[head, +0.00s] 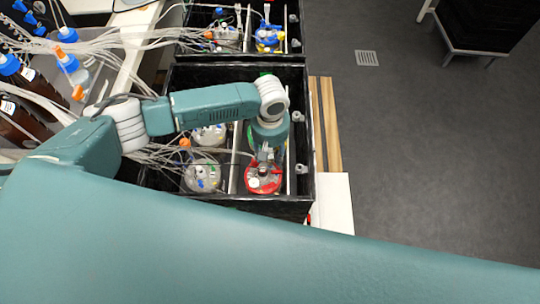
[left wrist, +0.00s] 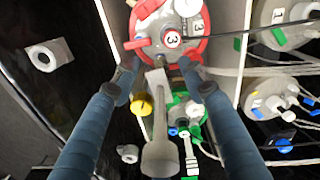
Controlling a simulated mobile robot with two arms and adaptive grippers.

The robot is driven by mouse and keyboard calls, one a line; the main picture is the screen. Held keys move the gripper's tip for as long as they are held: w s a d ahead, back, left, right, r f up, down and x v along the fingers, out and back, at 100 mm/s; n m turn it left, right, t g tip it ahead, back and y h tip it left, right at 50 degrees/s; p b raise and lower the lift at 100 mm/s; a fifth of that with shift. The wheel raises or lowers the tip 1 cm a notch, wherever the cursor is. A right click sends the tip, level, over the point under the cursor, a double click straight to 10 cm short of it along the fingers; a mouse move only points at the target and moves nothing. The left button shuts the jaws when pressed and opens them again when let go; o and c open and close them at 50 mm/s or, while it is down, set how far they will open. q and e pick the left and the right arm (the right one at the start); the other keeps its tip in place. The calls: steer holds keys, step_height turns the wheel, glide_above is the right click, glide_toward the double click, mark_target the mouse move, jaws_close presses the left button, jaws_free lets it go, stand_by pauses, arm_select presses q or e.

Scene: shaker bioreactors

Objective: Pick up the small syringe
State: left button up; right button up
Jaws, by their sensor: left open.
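In the left wrist view, a grey-white, syringe-shaped piece (left wrist: 158,125) with a wide end lies between my fingers; I take it for the small syringe. Its narrow end reaches the edge of the red-lidded vessel (left wrist: 172,35), marked 3. My left gripper (left wrist: 159,70) is open, one finger on each side of the piece, with no clear contact. In the head view my left gripper (head: 266,152) points down just above the red lid (head: 263,180); the syringe cannot be made out there. My right gripper is not in view.
The vessel stands in a black shaker box (head: 290,209) with dividers, other vessels (head: 202,176) and many tubes. A yellow cap (left wrist: 141,105) and a green-lidded vessel (left wrist: 184,112) are close to the fingers. Brown bottles (head: 22,122) stand at the left.

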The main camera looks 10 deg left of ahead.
arm_select(q)
steer(key=shift+s, duration=0.1)
jaws_close()
